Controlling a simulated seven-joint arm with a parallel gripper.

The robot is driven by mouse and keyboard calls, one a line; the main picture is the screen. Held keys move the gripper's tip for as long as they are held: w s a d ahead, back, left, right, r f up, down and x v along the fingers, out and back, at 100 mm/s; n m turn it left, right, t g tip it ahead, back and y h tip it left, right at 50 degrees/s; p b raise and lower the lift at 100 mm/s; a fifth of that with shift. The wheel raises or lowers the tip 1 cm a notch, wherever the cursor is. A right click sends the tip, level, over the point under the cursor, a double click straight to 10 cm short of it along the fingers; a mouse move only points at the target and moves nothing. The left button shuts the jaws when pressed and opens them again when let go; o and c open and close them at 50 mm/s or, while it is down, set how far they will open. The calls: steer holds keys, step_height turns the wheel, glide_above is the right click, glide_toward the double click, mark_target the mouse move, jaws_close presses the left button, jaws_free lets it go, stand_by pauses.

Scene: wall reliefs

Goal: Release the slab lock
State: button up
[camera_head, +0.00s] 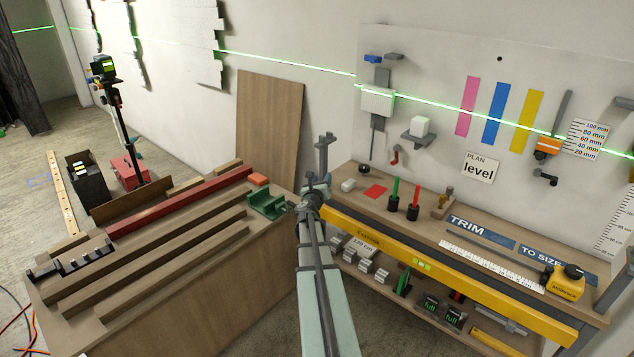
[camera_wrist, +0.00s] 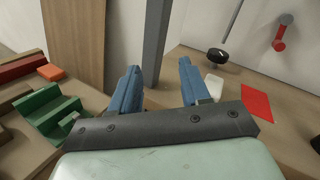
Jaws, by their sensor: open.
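No part is marked as the slab lock, so I cannot tell which one it is. On the wall, a pale block (camera_head: 378,101) sits on a grey upright rail with a blue piece (camera_head: 374,58) near its top. A red lever (camera_head: 395,155) hangs lower right of it; it also shows in the wrist view (camera_wrist: 280,43). A white cube (camera_head: 420,126) rests on a grey wall bracket (camera_head: 418,139). My gripper (camera_head: 325,146) is left of these, above the bench corner. In the wrist view its blue fingers (camera_wrist: 160,85) are apart, with a grey upright bar (camera_wrist: 156,40) seen between them.
A green cradle (camera_head: 267,204) and an orange block (camera_head: 258,180) lie on the left bench. A wooden panel (camera_head: 268,125) leans on the wall. The right bench holds a red card (camera_head: 375,191), green and red markers and a yellow tape measure (camera_head: 565,282). A yellow level runs along its front.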

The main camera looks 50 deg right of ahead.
mark_target(393, 163)
steer(key=shift+w+a+f+n+t, duration=0.15)
steer(key=shift+w+a+n+t, duration=0.25)
steer(key=shift+w+a+t, duration=0.15)
steer(key=s+d+m+g, duration=0.1)
steer(key=s+d, duration=0.2)
steer(key=s+d+r+m+g+h, duration=0.1)
steer(key=s+d, duration=0.3)
steer(key=s+d+r+m+g, duration=0.1)
steer(key=s+d+g, duration=0.1)
steer(key=s+d, duration=0.1)
steer(key=shift+s+d, duration=0.3)
steer(key=shift+s, duration=0.1)
steer(key=s+m+g, duration=0.1)
steer(key=s+m, duration=0.1)
steer(key=s+d+m+g, duration=0.1)
steer(key=s+m+g, duration=0.1)
steer(key=s+d+m+g+h, duration=0.1)
steer(key=s+m+g, duration=0.1)
steer(key=m, duration=0.1)
steer(key=shift+r, duration=0.15)
steer(key=d, duration=1.3)
steer(key=shift+w+d, duration=0.1)
steer(key=shift+d, duration=0.2)
steer(key=shift+c, duration=0.3)
jaws_close()
